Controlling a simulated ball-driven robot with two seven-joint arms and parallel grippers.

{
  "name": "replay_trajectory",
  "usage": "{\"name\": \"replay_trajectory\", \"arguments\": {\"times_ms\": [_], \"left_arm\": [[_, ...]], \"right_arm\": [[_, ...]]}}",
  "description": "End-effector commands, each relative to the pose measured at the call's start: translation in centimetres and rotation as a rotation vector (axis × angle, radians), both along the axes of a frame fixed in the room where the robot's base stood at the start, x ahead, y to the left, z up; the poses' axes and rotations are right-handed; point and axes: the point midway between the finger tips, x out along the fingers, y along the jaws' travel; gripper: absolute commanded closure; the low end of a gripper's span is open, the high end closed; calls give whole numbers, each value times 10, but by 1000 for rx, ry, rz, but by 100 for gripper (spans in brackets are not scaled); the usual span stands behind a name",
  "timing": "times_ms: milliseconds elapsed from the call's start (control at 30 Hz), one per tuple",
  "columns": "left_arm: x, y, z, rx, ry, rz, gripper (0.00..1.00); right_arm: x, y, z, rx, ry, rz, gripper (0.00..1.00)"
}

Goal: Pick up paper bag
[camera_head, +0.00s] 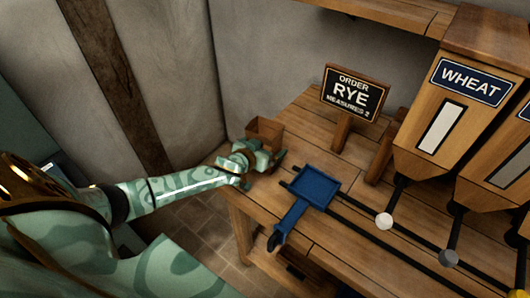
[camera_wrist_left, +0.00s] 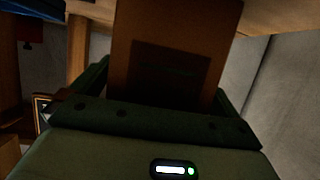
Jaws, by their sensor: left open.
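The brown paper bag (camera_head: 264,130) stands at the left back corner of the wooden table. My left gripper (camera_head: 262,157) is at the near side of the bag and hides its lower part in the head view. In the left wrist view, the bag (camera_wrist_left: 176,45) fills the space between the two dark fingers. The fingers are open on either side of it; I cannot tell whether they touch it. My right gripper is in neither view.
A blue tray cart (camera_head: 316,187) sits on dark rails right of my left gripper. An order sign reading RYE (camera_head: 354,93) stands behind it. A wooden WHEAT hopper (camera_head: 457,110) is at the right. A wall closes the back left.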

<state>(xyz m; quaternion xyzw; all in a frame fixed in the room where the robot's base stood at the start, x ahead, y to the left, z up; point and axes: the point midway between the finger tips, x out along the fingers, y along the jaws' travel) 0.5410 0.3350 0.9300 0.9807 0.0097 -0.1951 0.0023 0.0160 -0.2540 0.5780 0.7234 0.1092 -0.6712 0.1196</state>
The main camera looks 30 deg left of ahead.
Motion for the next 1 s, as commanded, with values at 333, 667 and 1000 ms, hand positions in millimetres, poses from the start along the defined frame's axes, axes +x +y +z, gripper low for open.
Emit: {"name": "replay_trajectory", "arguments": {"times_ms": [333, 667, 1000], "left_arm": [[0, 0, 0, 0, 0, 0, 41], [0, 0, 3, 1, -1, 0, 41], [-18, -5, 57, -1, 0, -3, 41]], "right_arm": [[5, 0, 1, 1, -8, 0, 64], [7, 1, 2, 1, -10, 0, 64], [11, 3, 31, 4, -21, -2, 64]]}}
